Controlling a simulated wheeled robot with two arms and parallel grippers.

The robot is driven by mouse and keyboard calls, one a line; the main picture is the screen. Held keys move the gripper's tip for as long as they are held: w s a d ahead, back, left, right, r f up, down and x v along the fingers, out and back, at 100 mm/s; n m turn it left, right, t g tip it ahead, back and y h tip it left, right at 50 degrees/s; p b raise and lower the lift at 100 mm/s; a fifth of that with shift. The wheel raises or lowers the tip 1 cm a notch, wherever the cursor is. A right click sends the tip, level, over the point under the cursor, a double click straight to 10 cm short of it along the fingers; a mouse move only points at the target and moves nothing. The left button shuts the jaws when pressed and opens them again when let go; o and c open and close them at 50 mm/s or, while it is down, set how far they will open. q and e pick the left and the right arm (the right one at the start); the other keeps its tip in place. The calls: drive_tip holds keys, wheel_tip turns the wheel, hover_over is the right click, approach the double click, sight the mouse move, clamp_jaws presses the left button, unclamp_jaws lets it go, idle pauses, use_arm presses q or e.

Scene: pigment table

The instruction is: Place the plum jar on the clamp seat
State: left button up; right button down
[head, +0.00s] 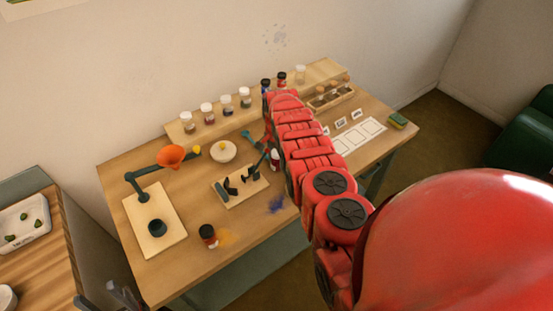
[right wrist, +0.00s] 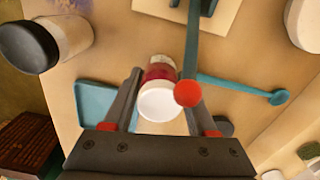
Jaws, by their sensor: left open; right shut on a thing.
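In the right wrist view, my right gripper (right wrist: 163,85) is shut on a white-lidded jar (right wrist: 159,101) with dark red contents, which I take to be the plum jar. In the head view my right arm mostly hides this gripper and jar. The clamp seat stands on a pale board (head: 258,188) near the table's middle, with dark clamp parts (head: 231,186). In the wrist view its board (right wrist: 150,7) is at the top, and a teal lever with a red knob (right wrist: 187,93) overlaps the jar's right side. My left gripper (head: 125,295) is open and empty at the lower left, off the table.
A dark-lidded jar (head: 208,236) stands near the front edge. Several white-lidded jars line the back shelf (head: 176,131). A white bowl (head: 222,152) stands behind the clamp.

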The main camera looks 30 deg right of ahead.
drive_tip(key=shift+c, duration=1)
unclamp_jaws()
